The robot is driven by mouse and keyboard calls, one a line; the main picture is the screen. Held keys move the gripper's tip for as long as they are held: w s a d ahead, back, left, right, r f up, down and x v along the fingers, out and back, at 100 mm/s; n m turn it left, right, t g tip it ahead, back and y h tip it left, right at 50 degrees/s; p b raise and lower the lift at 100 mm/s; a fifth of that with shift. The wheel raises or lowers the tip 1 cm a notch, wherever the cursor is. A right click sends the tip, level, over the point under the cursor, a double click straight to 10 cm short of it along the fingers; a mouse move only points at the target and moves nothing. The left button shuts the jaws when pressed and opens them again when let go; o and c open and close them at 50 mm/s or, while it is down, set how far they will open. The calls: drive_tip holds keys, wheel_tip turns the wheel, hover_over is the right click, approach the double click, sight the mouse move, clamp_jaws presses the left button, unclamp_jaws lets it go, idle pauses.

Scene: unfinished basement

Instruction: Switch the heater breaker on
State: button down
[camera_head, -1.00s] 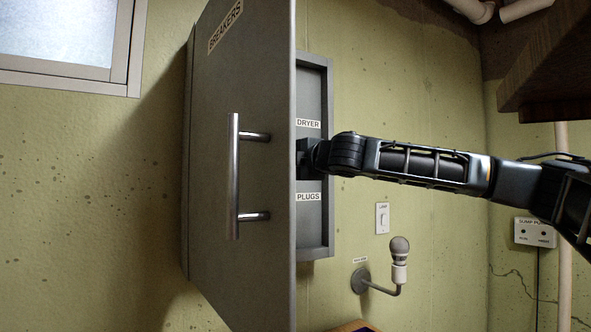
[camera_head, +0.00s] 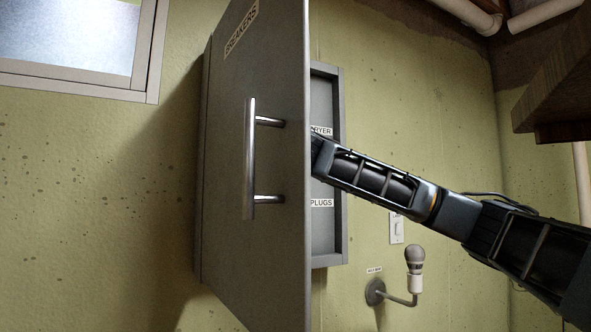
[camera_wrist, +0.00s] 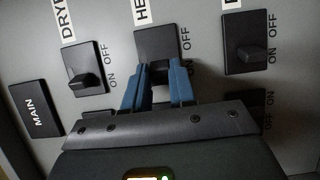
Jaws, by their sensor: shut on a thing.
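In the wrist view the heater breaker (camera_wrist: 155,43) is a black switch under a label cut off to "HE". My gripper (camera_wrist: 159,77) has its blue fingers closed on the breaker's lever, which they largely hide. I cannot tell for certain which way that lever sits. In the head view the grey breaker box (camera_head: 341,170) is partly hidden by its open door (camera_head: 222,170), marked "BREAKERS". My gripper is hidden behind that door there.
The dryer breaker (camera_wrist: 85,68) and another breaker (camera_wrist: 250,42) flank the heater breaker, with levers toward ON. A black MAIN plate (camera_wrist: 36,108) is at the left. A lamp (camera_head: 414,262) and a wall switch (camera_head: 396,229) are below the arm.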

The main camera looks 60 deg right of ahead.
drive_tip(key=shift+f, duration=0.1)
drive_tip(key=c, duration=0.9)
unclamp_jaws()
drive_tip(key=b+v, duration=0.1)
drive_tip(key=v, duration=0.6)
drive_tip(key=shift+s+a, duration=0.2)
drive_tip(key=shift+a, duration=0.1)
drive_tip(key=shift+s, duration=0.1)
